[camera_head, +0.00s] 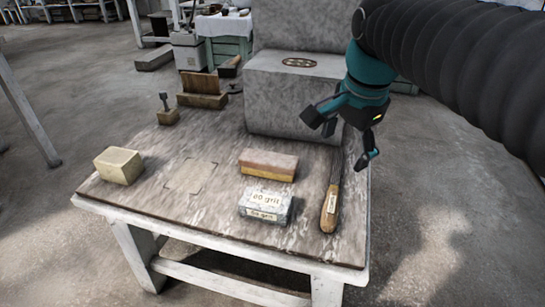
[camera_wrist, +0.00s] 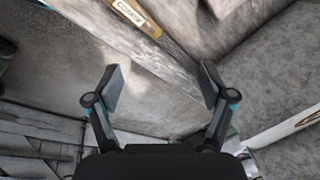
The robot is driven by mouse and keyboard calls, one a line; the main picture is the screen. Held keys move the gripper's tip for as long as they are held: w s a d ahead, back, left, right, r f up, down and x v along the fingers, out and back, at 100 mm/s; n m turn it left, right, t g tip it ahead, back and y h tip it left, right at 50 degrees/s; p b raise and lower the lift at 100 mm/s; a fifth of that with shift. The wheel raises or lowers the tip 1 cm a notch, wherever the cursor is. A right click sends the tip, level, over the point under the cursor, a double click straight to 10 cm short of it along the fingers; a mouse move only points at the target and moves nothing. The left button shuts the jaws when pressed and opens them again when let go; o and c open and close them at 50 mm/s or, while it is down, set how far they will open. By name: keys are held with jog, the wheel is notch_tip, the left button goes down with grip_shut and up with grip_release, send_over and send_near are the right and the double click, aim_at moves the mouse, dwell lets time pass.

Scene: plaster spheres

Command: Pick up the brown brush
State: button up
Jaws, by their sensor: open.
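A brown brush-like thing (camera_head: 229,66) with a dark underside sits at the far back left of the table, beside a brown wooden block piece (camera_head: 202,100). It is small here, and I cannot tell for certain that it is the brush. My gripper (camera_head: 345,140) is open and empty above the table's right edge, in front of the grey stone block, well to the right of the brush-like thing. In the wrist view the open fingers (camera_wrist: 160,88) have nothing between them. A labelled wooden-handled tool (camera_head: 331,205) lies near that edge; its handle shows in the wrist view (camera_wrist: 138,18).
The table (camera_head: 130,195) also holds a cream block (camera_head: 118,165), an orange-brown block (camera_head: 268,164), a grey grit block (camera_head: 265,204) and a small upright tool (camera_head: 167,112). A large grey stone block (camera_head: 290,95) stands at the back right. The table's left middle is clear.

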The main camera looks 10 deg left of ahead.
jog(key=w+a+r+m+g, duration=0.2)
jog(key=w+a+m, duration=0.35)
jog(key=a, duration=0.25)
jog(key=m, duration=0.4)
send_over(268, 157)
jog(key=shift+g+h, duration=0.4)
jog(key=f, duration=0.3)
jog(key=f+b, duration=0.1)
jog(key=f, duration=0.1)
jog(key=f+b, duration=0.1)
jog(key=f, duration=0.2)
jog(key=shift+w+d+f, duration=0.1)
jog(key=shift+w+f, duration=0.2)
jog(key=shift+w, duration=0.05)
jog(key=shift+s+f+b, duration=0.2)
jog(key=shift+f+b, duration=0.25)
jog(key=shift+f, duration=0.9)
jog(key=shift+s+f+b, duration=0.15)
jog(key=shift+f+b, duration=0.3)
jog(key=shift+f, duration=0.9)
jog(key=c, duration=1.3)
